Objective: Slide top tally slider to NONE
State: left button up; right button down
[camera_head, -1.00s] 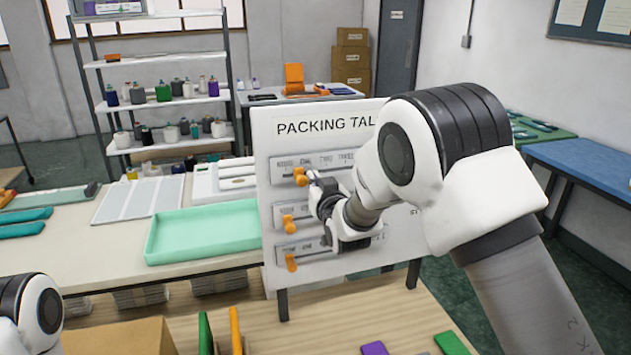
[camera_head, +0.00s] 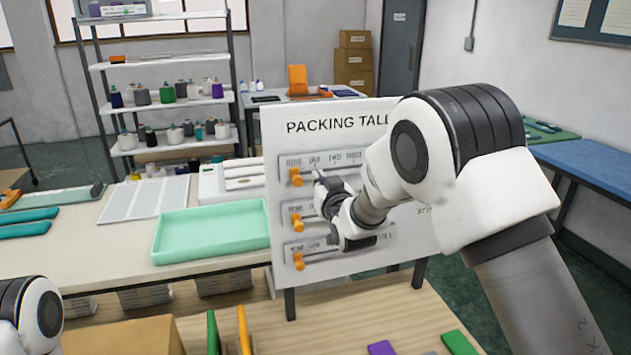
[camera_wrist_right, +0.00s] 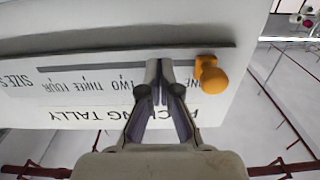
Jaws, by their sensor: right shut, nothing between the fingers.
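The white tally board (camera_head: 340,150), headed PACKING TALLY, has three slider rows. The top slider's orange knob (camera_head: 296,177) sits at the left end of its slot, under the NONE label. In the right wrist view, which shows the board upside down, the knob (camera_wrist_right: 212,78) is right of the fingers and partly covers its label. My right gripper (camera_wrist_right: 158,68) is shut and empty at the top slot, a small gap from the knob on its ONE side. In the head view my right gripper (camera_head: 318,178) is partly hidden by its wrist. My left gripper is out of view.
A mint tray (camera_head: 210,232) lies left of the board. Coloured pieces stand on the wooden table (camera_head: 330,320) in front.

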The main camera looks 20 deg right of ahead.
jog(key=s+b, duration=0.1)
jog(key=s, duration=0.7)
jog(key=shift+b, duration=0.4)
